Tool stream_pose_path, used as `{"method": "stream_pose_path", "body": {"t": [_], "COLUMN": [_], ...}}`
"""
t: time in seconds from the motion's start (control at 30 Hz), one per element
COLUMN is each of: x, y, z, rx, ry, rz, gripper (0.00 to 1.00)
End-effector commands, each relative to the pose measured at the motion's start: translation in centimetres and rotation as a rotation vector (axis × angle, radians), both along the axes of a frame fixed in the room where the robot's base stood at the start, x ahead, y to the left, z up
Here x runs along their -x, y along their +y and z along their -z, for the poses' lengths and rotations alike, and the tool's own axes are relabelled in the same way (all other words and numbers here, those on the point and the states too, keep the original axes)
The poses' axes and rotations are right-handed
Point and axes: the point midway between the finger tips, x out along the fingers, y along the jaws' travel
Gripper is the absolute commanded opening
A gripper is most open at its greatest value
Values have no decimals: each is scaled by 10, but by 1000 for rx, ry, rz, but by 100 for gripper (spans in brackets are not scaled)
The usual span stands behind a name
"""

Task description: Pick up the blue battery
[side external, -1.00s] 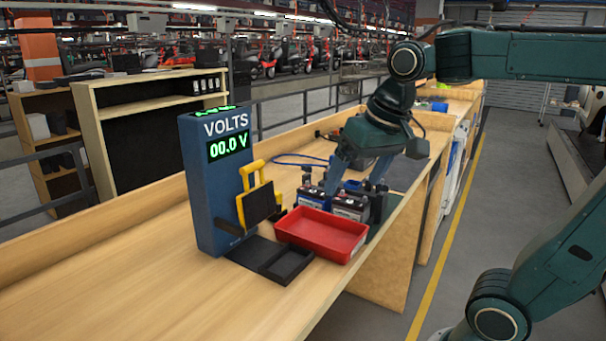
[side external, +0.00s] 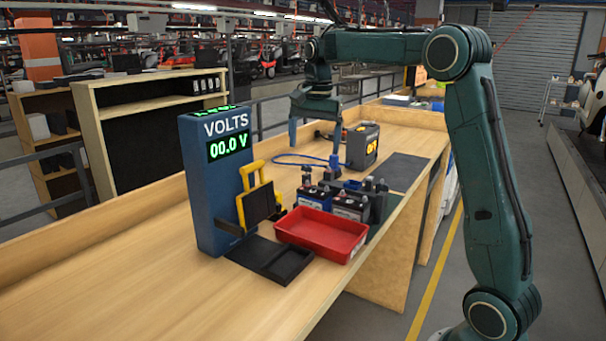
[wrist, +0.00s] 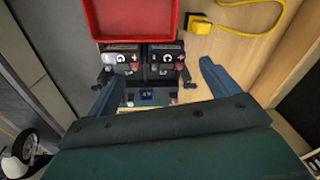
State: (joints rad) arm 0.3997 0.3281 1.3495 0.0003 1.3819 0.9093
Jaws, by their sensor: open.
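A battery with a blue front (side external: 312,196) stands in the dark rack (side external: 376,208), just behind the red tray. A second battery with a dark and white front (side external: 350,208) stands to its right. In the wrist view two dark battery tops with red terminals show side by side below the tray. A small blue patch (wrist: 147,96) shows behind them, too small to identify surely. My gripper (side external: 316,142) is open and empty, pointing down, above and behind the batteries. In the wrist view its fingers (wrist: 158,75) are spread either side of the rack, touching nothing.
The red tray (side external: 322,251) lies in front of the batteries. A blue VOLTS tester (side external: 215,190) with a yellow-handled clamp (side external: 259,190) stands left, reading 00.0 V. A black charger-like box (side external: 361,146) with a blue cable stands behind. The bench front-left is clear.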

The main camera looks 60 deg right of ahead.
Motion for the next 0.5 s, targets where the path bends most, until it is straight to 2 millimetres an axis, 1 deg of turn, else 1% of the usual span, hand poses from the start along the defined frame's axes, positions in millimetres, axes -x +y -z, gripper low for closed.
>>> {"method": "stream_pose_path", "body": {"t": [0.03, 0.2, 0.33, 0.5], "x": [-7, -22, -28, -30], "y": [-12, -40, -53, -59], "z": [7, 23, 31, 35], "rx": [-8, -29, -38, -42], "ry": [14, 48, 64, 72], "rz": [45, 174, 235, 263], "gripper": [87, 87, 87, 87]}}
